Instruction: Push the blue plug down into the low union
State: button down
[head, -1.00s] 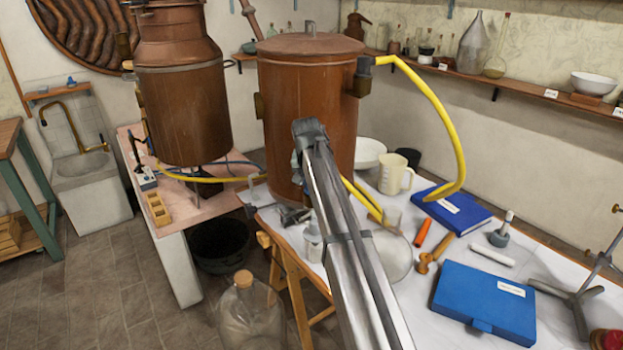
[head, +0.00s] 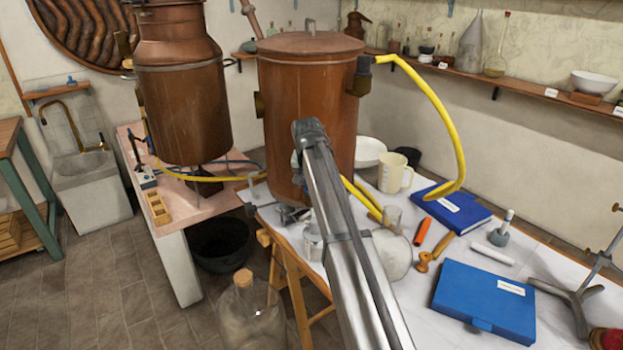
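The copper vessel (head: 285,110) stands on the white bench, with my silver arm crossing in front of it. A small dark metal shape at the vessel's foot, left of my arm, seems to be part of my gripper (head: 291,212). It is mostly hidden by the arm, and its fingers cannot be made out. I cannot pick out the blue plug or the low union; the area low on the vessel is partly behind my arm. An upper fitting (head: 363,75) on the vessel's right side carries a yellow hose (head: 447,110).
Right of my arm lie a blue case (head: 484,303), a blue book (head: 467,218), a wooden mallet (head: 430,260) and an orange-red tool (head: 422,232). A beige jug (head: 393,172) stands behind. A metal stand (head: 580,300) is at far right. A glass carboy (head: 250,310) stands on the floor.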

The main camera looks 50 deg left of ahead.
jog(key=c, duration=0.6)
grip_release()
jog(key=shift+r, duration=0.25)
jog(key=shift+r, duration=3.25)
